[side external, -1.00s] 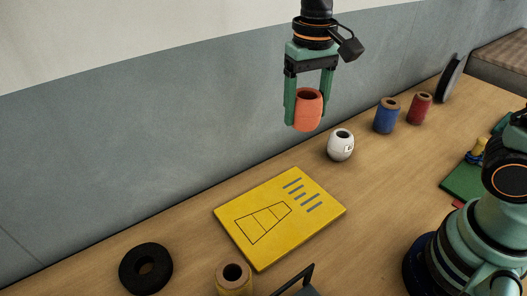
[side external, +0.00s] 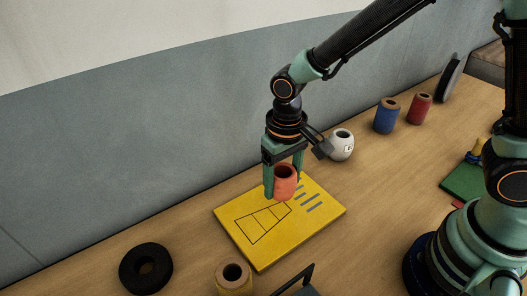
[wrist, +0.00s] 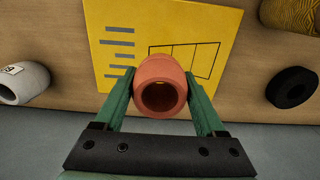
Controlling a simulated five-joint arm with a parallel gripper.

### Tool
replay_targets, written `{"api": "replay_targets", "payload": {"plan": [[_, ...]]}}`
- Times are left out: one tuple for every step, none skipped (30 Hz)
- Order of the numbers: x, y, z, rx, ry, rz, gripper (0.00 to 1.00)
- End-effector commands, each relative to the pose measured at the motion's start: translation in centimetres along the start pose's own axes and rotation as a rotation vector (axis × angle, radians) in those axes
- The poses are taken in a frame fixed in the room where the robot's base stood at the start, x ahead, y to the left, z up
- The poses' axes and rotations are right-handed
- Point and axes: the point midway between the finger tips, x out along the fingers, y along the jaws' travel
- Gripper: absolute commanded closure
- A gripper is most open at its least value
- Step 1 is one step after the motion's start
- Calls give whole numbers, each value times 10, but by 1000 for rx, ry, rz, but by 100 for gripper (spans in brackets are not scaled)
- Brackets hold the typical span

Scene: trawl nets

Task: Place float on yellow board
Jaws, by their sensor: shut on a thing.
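The float is an orange-red barrel shape with a hole through it (side external: 286,182). My gripper (side external: 283,185) is shut on it, with one green finger on each side. The float also shows between the fingers in the wrist view (wrist: 160,86). The yellow board (side external: 256,254) lies flat on the table, with a black line drawing and several blue-grey bars. The float is over the board's back part, near the bars. I cannot tell whether it touches the board. In the wrist view the board (wrist: 220,20) shows behind the float.
A white float with a label (side external: 342,145) stands just right of my gripper. A blue spool (side external: 387,117) and a red spool (side external: 420,108) stand farther right. A black ring (side external: 146,268) and a yellow twine spool (side external: 234,281) are at the front left. A grey wall runs behind.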

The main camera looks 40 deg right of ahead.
Motion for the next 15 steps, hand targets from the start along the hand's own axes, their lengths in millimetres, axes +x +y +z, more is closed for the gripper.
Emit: {"api": "replay_targets", "payload": {"plan": [[9,0,1,0,-4,2,82],[12,0,0,0,-3,1,82],[15,0,0,0,-2,1,82],[17,0,0,0,-2,1,82],[18,0,0,0,-1,1,82],[20,0,0,0,-1,0,82],[23,0,0,0,-1,0,82],[26,0,0,0,-3,1,82],[32,1,1,0,-3,2,82],[36,0,1,0,-4,2,82],[40,0,1,0,-5,2,82],[46,0,0,0,-3,2,82],[49,0,1,0,-4,2,82],[52,0,0,0,-3,1,82],[55,0,0,0,-2,1,82]]}}
